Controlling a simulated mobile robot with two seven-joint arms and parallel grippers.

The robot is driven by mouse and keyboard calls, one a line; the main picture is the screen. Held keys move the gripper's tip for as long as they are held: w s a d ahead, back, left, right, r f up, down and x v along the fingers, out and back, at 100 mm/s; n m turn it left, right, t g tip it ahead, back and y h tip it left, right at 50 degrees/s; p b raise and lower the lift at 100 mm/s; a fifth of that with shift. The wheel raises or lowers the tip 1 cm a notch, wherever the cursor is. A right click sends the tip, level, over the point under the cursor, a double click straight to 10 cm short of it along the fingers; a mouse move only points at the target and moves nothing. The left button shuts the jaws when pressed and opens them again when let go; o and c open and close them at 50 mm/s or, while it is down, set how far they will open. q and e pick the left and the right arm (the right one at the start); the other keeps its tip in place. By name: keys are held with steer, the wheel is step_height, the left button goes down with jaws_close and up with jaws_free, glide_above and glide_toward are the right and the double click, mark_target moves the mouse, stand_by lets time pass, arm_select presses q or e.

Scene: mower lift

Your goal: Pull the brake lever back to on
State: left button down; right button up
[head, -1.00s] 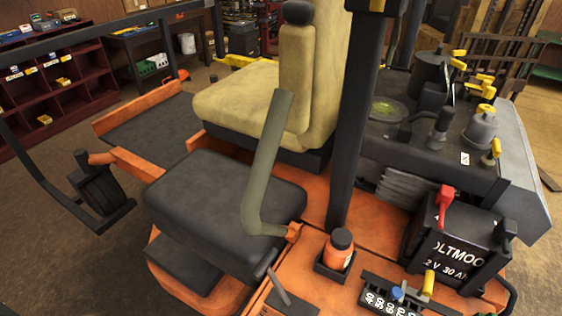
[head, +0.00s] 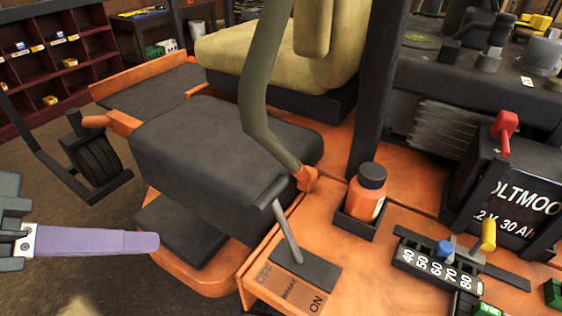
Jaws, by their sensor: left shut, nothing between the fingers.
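The brake lever (head: 287,231) is a thin grey rod with a dark grip at its top. It rises from a dark plate (head: 304,271) on the orange deck and leans up and to the left, away from me. Labels beside the plate read OFF at the far end, BRAKE in the middle and ON at the near end. My left gripper (head: 152,243) comes in from the left edge, its purple fingers shut and empty, pointing right. It is well left of the lever and not touching it.
A bent olive-grey lever arm (head: 256,110) stands behind the brake lever. An orange bottle (head: 366,193) sits in a black holder to the right. A numbered throttle panel (head: 437,270) and a battery (head: 512,195) are farther right. The black footrest (head: 215,145) lies left of the lever.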

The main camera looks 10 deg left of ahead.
arm_select(q)
steer(key=w+a+f+n+t+h+b, duration=0.2)
steer(key=w+f+n+t+h+b, duration=0.1)
steer(key=b, duration=1.3)
steer(key=w+a+f+n+t+h+b, duration=0.2)
steer(key=w+f+n+t+b, duration=0.3)
steer(key=b, duration=1.1)
step_height(320, 180, down, 4)
steer(key=n+h, duration=0.1)
steer(key=n, duration=0.2)
steer(key=shift+w+a+r, duration=0.25)
steer(key=shift+w+a, duration=0.1)
steer(key=w+d+r+p, duration=0.1)
steer(key=w+d+p, duration=0.5)
steer(key=d, duration=0.3)
steer(key=shift+w+d+p, duration=0.15)
steer(key=shift+w+p, duration=0.2)
steer(key=shift+w, duration=0.1)
